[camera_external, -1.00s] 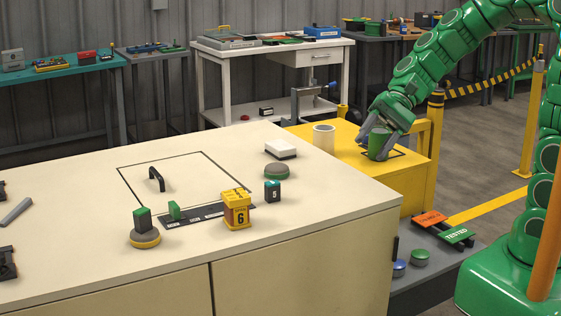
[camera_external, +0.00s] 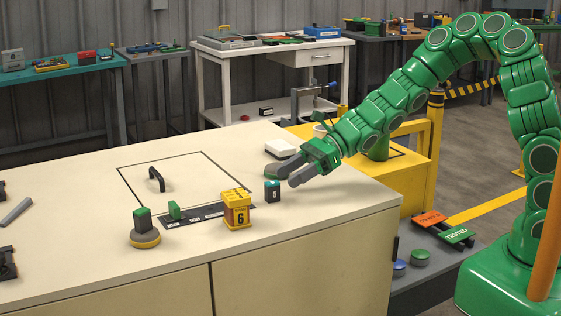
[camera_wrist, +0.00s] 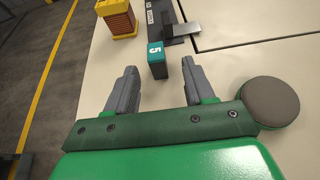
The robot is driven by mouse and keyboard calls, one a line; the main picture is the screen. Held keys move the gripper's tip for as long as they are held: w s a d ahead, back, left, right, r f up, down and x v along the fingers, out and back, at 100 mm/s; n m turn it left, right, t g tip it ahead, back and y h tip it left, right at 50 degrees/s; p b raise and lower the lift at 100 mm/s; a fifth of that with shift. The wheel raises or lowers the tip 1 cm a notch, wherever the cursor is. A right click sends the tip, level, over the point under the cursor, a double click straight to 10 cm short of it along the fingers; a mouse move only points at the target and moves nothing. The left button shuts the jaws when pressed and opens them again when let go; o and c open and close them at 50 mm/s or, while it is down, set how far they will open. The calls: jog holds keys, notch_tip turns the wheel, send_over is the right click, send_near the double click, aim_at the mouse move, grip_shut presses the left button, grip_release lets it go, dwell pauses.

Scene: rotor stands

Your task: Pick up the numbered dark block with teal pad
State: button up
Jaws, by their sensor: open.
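The dark block (camera_external: 272,191), marked with a 5 and topped in teal, stands upright on the cream bench. In the wrist view the block (camera_wrist: 157,66) shows its teal number face just ahead of my fingertips. My gripper (camera_external: 282,176) is low over the bench, right beside the block on its far right side.
The yellow block marked 6 (camera_external: 236,208) stands left of the dark block. A round grey disc (camera_wrist: 271,101) lies beside my gripper, with a white block (camera_external: 280,148) behind it. A labelled dark strip (camera_external: 205,214) lies near. Bare bench is at the front right.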

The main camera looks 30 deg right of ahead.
aim_at(266, 190)
jog(key=shift+s+x, duration=0.2)
jog(key=shift+x, duration=3.7)
grip_shut()
jog(key=shift+r, duration=0.15)
